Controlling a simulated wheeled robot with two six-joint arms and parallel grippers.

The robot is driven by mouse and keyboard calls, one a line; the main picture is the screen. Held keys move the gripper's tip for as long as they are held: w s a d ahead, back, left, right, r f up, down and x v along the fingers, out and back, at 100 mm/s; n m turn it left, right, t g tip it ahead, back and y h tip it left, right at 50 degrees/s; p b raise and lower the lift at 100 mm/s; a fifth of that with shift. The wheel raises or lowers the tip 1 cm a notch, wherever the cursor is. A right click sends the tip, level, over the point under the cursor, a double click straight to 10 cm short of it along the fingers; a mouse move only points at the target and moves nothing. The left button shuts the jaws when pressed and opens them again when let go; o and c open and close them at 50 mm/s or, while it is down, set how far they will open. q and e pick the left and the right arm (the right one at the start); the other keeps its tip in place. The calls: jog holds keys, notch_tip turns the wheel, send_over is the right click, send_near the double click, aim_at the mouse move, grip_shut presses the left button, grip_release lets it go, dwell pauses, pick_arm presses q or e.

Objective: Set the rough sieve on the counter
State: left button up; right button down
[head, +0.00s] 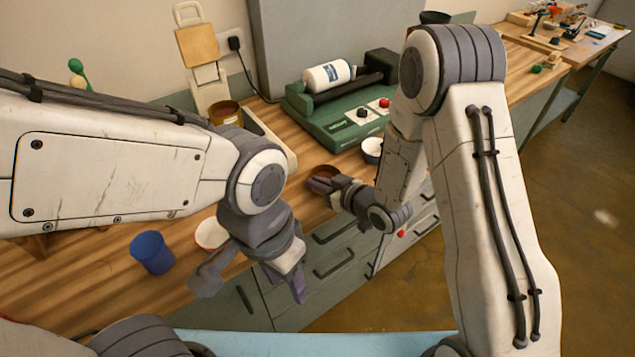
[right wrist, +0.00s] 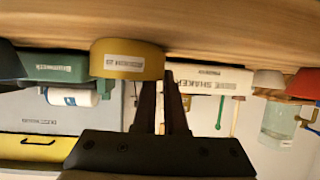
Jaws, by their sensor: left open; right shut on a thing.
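A round sieve with a reddish-brown inside (head: 323,173) is at my right gripper (head: 333,186), near the counter's front edge. In the right wrist view, a yellow-walled labelled ring, seemingly this sieve (right wrist: 127,58), meets the fingers (right wrist: 165,75), which are shut on its wall. The label is too blurred to read surely. The sieve is at or just above the wooden counter (head: 185,270); I cannot tell whether it touches. My left gripper (head: 252,287) is open and empty, over the counter's front edge.
A yellow-brown ring (head: 225,112) sits by the pale sieve shaker (head: 268,135). A green machine with a white bottle (head: 327,76) stands behind. A blue cup (head: 152,252) and white-rimmed bowl (head: 211,234) stand left.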

jog(key=c, duration=1)
grip_release()
jog(key=shift+o, duration=0.2)
